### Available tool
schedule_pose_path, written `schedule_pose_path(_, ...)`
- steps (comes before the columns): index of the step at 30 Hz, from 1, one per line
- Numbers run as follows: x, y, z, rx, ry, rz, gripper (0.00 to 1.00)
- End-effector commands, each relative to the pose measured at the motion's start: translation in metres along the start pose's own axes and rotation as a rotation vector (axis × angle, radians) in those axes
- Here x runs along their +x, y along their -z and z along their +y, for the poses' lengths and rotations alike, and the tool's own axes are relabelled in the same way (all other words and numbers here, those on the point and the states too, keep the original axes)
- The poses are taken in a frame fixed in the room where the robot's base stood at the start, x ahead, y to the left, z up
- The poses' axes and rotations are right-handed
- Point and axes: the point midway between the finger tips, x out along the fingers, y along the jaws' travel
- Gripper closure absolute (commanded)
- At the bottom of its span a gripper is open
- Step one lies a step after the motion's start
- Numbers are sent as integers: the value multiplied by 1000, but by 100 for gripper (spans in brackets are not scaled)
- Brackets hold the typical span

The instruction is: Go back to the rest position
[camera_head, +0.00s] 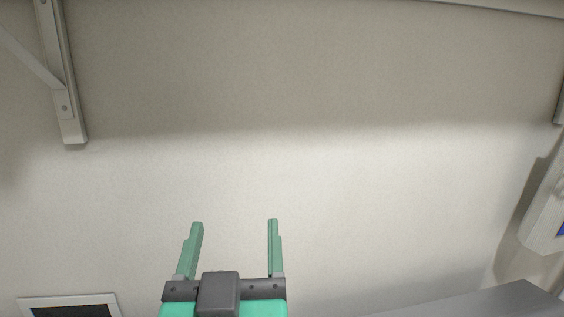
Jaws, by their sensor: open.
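My gripper (235,223) shows at the bottom of the head view, left of centre. Its two green fingers point up in the picture and stand wide apart. Nothing is between them, so it is open and empty. The dark grey gripper body and a green part of my arm are cut off by the bottom edge. The pale wall fills the view behind the fingers. The fingers show no contact with anything.
A metal bracket (62,85) is on the wall at upper left. A white-framed dark panel (70,308) shows at lower left. A grey flat-topped surface (480,303) is at lower right, below a pale wall-mounted object (545,215). The middle is clear.

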Motion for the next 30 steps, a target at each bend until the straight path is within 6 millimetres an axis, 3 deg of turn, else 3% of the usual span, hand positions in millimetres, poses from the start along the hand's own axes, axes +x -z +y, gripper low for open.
schedule_pose_path(1, -22, 22, 23, 1, -33, 80, 30)
schedule_pose_path(5, -88, 80, 66, -7, -96, 296, 30)
schedule_pose_path(6, -85, 114, 69, -6, -96, 317, 30)
schedule_pose_path(7, -76, 133, 68, -2, -92, 311, 30)
schedule_pose_path(16, -35, 258, 70, 14, -84, 303, 30)
schedule_pose_path(21, -25, 288, 71, 19, -82, 301, 30)
schedule_pose_path(30, -26, 287, 71, 20, -82, 301, 30)
